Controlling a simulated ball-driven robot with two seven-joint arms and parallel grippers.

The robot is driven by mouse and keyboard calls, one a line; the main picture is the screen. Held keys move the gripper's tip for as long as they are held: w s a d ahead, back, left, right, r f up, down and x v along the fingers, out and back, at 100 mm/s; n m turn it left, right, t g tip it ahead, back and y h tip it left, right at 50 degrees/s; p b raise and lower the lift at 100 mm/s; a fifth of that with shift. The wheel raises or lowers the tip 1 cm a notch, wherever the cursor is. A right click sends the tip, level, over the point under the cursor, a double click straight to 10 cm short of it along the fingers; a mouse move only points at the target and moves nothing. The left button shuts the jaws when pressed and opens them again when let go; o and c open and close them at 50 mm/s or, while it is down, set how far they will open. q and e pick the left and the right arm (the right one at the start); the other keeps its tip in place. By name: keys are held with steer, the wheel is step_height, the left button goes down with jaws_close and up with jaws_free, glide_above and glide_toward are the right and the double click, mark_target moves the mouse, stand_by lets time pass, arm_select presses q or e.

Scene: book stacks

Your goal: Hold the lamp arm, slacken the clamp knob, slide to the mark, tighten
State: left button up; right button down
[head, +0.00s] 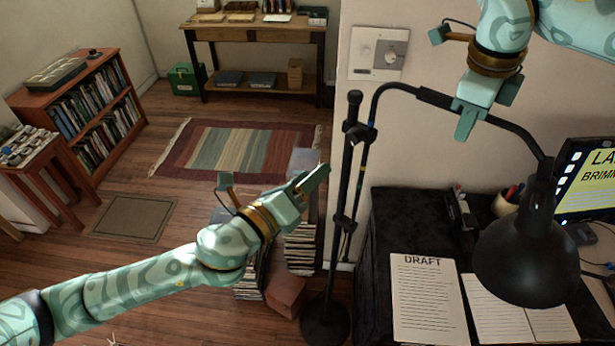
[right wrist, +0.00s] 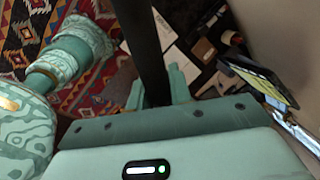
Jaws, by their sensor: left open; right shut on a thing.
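The black floor lamp has an upright pole (head: 337,225). Its lamp arm (head: 433,97) bends right to a black shade (head: 528,262) over the desk. A clamp (head: 357,132) joins arm and pole near the top; I cannot clearly make out its knob or the mark. My right gripper (head: 468,112) is shut on the lamp arm, right of the clamp. The right wrist view shows the dark arm (right wrist: 146,45) between the fingers (right wrist: 158,92). My left gripper (head: 312,184) is open and empty, left of the pole and lower than the clamp.
A black desk (head: 385,215) with a DRAFT sheet (head: 428,297), other papers and a lit screen (head: 588,180) lies below the shade. Book stacks (head: 300,250) and a reddish box (head: 286,296) stand beside the lamp base (head: 325,322). A switch plate (head: 378,53) is on the wall behind.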

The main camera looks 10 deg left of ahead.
steer(key=shift+r, duration=0.1)
steer(key=c, duration=1.2)
jaws_free()
steer(key=r, duration=0.3)
steer(key=s+r, duration=0.1)
steer(key=r, duration=0.3)
steer(key=s+a+r, duration=0.1)
steer(key=r, duration=0.3)
steer(key=shift+r, duration=0.25)
